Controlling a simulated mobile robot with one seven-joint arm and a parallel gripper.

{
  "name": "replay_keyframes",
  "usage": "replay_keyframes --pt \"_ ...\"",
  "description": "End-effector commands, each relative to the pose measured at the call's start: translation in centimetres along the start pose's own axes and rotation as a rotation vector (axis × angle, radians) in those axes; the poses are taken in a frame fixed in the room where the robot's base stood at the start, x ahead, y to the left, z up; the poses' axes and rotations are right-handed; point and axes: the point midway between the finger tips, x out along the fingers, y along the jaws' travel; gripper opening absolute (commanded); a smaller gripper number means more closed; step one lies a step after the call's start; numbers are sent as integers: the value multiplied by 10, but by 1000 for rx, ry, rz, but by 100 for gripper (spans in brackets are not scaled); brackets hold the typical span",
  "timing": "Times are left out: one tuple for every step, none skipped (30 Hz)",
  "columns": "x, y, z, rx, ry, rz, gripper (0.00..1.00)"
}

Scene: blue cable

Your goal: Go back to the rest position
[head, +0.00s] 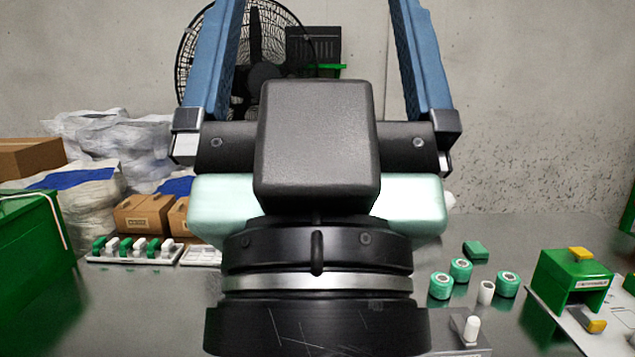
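My gripper (318,40) fills the middle of the head view and points up in the picture. Its two blue fingers are wide apart, and only the background shows between them. The fingertips run out of the top of the picture. I see nothing held in the visible part. No blue cable shows in this view. My gripper's body hides the middle of the table.
Right on the grey table (445,232) are several green-and-white cylinders (461,270) and a green fixture (570,277) with yellow parts. Left are a rack of green and white pieces (132,250), cardboard boxes (141,215) and a green crate (30,255). A fan (262,75) stands behind.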

Motion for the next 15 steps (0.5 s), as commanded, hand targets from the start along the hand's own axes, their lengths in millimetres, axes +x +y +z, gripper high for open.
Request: replay_keyframes --pt "24 0 -22 0 0 0 100" --pt "30 0 -28 0 -1 0 100" --pt "39 0 -37 0 -1 0 100" --pt "46 0 -43 0 -1 0 100" --pt "52 0 -49 1 -1 0 100" --pt "61 0 -57 1 -1 -1 100" --pt "68 0 -64 1 -1 -1 100" --pt "74 0 -70 1 -1 -1 100" --pt "83 0 -78 1 -1 -1 100" --pt "89 0 -84 1 -1 -1 100" --pt "95 0 -89 1 -1 -1 100" --pt "102 0 -96 1 -1 -1 100" --pt "107 0 -101 1 -1 -1 100" --pt "112 0 -105 1 -1 -1 100" --pt "117 0 -110 1 -1 -1 100"
